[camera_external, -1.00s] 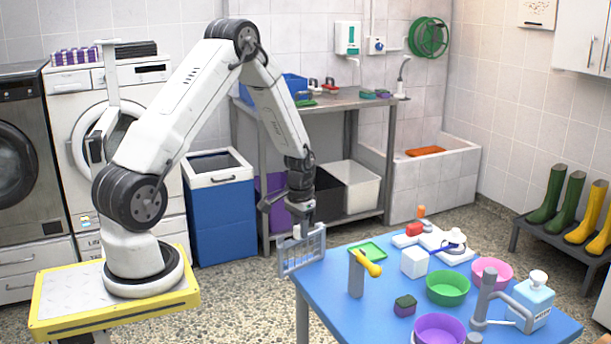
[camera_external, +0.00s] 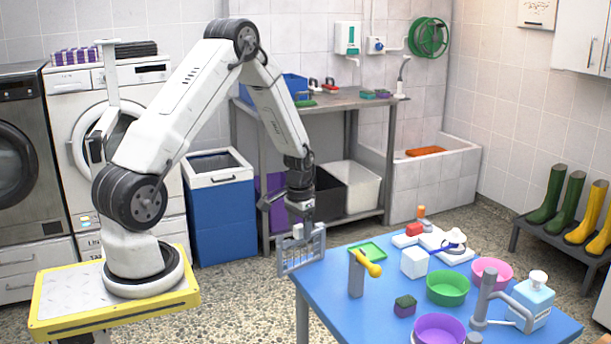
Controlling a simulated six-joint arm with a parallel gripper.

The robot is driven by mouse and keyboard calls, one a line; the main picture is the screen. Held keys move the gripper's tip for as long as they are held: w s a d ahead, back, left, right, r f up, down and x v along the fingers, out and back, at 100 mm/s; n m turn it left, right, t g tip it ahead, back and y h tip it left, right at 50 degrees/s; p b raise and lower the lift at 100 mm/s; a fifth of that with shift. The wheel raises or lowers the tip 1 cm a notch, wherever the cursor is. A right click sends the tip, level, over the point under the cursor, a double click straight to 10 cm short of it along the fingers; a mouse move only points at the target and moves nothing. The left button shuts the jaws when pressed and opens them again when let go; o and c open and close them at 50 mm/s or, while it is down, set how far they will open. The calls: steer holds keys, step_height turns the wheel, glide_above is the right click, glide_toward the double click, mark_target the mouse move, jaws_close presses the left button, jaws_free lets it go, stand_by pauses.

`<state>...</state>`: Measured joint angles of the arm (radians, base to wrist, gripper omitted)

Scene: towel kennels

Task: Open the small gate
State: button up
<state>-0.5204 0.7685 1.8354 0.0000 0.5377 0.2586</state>
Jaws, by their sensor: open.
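The small gate (camera_external: 301,252) is a grey barred panel at the left back edge of the blue table (camera_external: 330,290). It stands upright and sticks out past the table's edge. My gripper (camera_external: 299,226) points down from above at the top of the gate, and its jaws are open. The fingers overlap the gate's upper part, so I cannot tell whether they touch it. The gate's hinge or latch is too small to make out.
A blue bin (camera_external: 220,215) stands behind on the floor.

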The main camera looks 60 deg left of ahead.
steer(key=shift+r, duration=3.9)
steer(key=s+d+r+m+t, duration=0.1)
steer(key=s+d, duration=0.4)
steer(key=d, duration=0.6)
steer(key=s+d+r+m+t, duration=0.1)
steer(key=s+d, duration=0.4)
steer(key=d, duration=0.6)
step_height(320, 180, up, 2)
steer(key=shift+r+m+t, duration=0.2)
steer(key=shift+m+t, duration=0.1)
steer(key=shift+m, duration=0.2)
